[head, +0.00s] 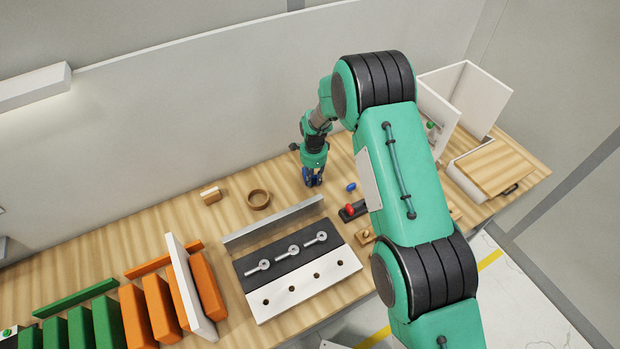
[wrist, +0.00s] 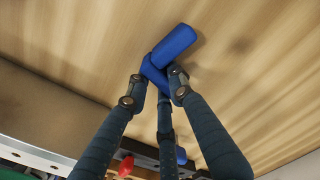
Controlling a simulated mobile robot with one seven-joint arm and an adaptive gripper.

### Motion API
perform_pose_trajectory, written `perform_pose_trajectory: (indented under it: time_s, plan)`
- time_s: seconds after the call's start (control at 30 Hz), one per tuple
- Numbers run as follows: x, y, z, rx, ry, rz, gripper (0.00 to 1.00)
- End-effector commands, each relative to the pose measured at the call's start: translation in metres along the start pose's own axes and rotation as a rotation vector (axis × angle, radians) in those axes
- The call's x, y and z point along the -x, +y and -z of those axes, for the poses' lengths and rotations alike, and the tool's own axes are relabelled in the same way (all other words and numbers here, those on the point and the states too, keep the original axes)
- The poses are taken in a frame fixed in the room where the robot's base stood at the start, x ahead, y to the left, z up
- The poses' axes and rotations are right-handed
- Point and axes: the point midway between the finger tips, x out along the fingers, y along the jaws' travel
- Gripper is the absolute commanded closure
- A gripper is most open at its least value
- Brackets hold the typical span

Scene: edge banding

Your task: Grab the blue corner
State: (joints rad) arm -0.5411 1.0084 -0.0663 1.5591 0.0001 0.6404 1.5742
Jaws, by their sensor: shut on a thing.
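The blue corner (wrist: 173,46) is an L-shaped piece, and in the wrist view one leg of it lies beyond the fingertips. Its other leg sits between the fingers of my gripper (wrist: 158,80), which is shut on it. In the head view my gripper (head: 313,179) points down close to the wooden tabletop, behind the dark fixture, and the blue corner is mostly hidden by the fingers there. I cannot tell whether the corner touches the table.
A small blue piece (head: 351,187) and a red-knobbed tool (head: 350,210) lie right of my gripper. A tape ring (head: 258,199) and a small wooden block (head: 210,195) lie left. A metal fence (head: 274,222) stands in front, with orange boards (head: 207,285) further left.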

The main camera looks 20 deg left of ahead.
Motion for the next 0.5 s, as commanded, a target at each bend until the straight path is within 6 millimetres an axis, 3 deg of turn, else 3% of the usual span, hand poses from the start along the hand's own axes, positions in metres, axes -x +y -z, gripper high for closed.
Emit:
perform_pose_trajectory:
  time_s: [0.27, 0.5]
  plan:
    - [0.002, 0.000, 0.000, 0.000, 0.000, 0.000, 0.92]
    - [0.017, -0.001, 0.000, 0.000, 0.000, 0.003, 0.92]
